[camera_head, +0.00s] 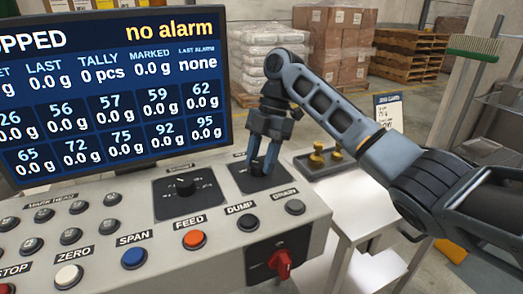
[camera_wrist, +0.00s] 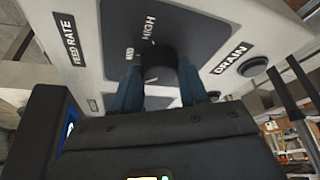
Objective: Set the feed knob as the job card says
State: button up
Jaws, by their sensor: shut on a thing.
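The feed knob (camera_wrist: 158,60) is a black round knob on a dark plate labelled FEED RATE in the wrist view. HIGH and what looks like MID are printed beside it; its pointer is not visible. My gripper (camera_wrist: 158,75) is shut on it, one blue finger on each side. In the head view my gripper (camera_head: 263,170) reaches down onto the dark feed plate (camera_head: 276,184), and its fingers hide the knob. The job card (camera_head: 388,112) stands right of the console; its writing is too small to read.
The console (camera_head: 150,262) carries another dial (camera_head: 183,186), several buttons and a red rotary switch (camera_head: 283,264). A screen (camera_head: 110,85) reading "no alarm" stands behind at the left. A tray (camera_head: 325,160) with brass-coloured weights lies right of my gripper.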

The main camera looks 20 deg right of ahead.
jog(key=shift+n+g+h+p, duration=0.3)
jog(key=shift+n+g+p, duration=0.2)
jog(key=shift+n+p, duration=0.85)
jog(key=shift+a+n, duration=0.1)
jog(key=shift+n, duration=0.35)
jog(key=o, duration=1)
jog(key=shift+o, duration=0.2)
jog(key=v, duration=0.8)
jog(key=shift+a, duration=0.1)
